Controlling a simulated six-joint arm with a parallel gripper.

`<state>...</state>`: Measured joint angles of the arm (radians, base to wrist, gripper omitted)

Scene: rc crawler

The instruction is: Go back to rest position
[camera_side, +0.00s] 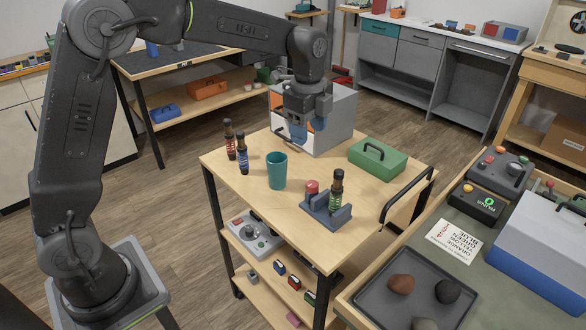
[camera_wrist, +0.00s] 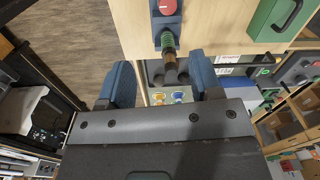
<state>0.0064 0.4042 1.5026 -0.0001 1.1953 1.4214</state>
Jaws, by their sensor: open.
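My gripper (camera_side: 298,138) hangs over the back part of the wooden cart top (camera_side: 240,200), in front of a grey box (camera_side: 335,125). Its two blue fingers are apart, with nothing seen held between them; they also show in the wrist view (camera_wrist: 160,82). A dark damper with a green spring (camera_side: 336,192) stands in a blue-grey holder (camera_side: 318,213) beside a red knob (camera_side: 312,187). The green-spring damper also shows in the wrist view (camera_wrist: 168,42), beyond the fingertips. Dampers with a red spring (camera_side: 229,140) and a blue spring (camera_side: 243,155) stand at the cart's left.
A teal cup (camera_side: 277,172) stands near the middle of the cart top. A green case (camera_side: 378,158) lies to the right. A black cart handle (camera_side: 405,196) rises at the right edge. A bench with a dark tray (camera_side: 375,310) is at front right.

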